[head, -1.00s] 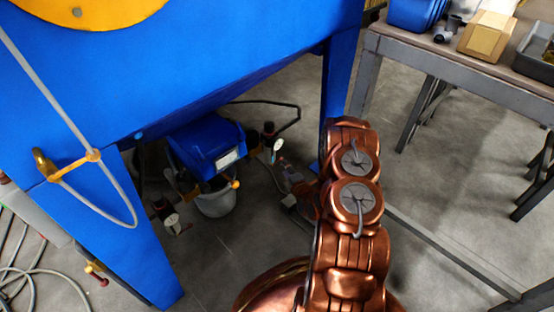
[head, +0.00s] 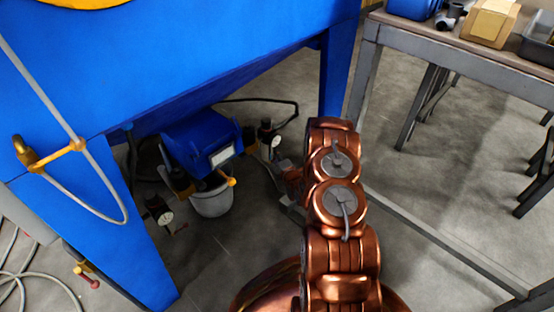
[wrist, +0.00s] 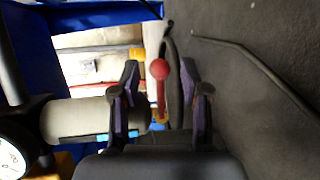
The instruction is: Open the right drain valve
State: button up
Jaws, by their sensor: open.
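The fingers are spread, one on each side of the red lever, with gaps visible. A pale grey cylinder (wrist: 78,118) lies left of the fingers, and a round white gauge (wrist: 12,160) is at the lower left edge. In the head view my copper arm hides most of the gripper and the red lever; a regulator with a small gauge (head: 276,142) shows near the arm's end.
The blue cabinet (head: 230,55) and its legs stand over this spot. A blue unit (head: 200,143) with a grey bucket (head: 212,203) is left of my arm, near another gauge (head: 166,217). A metal workbench (head: 450,60) stands at the right. Dark hoses run across the floor.

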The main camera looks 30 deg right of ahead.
grip_shut()
dwell(0.4)
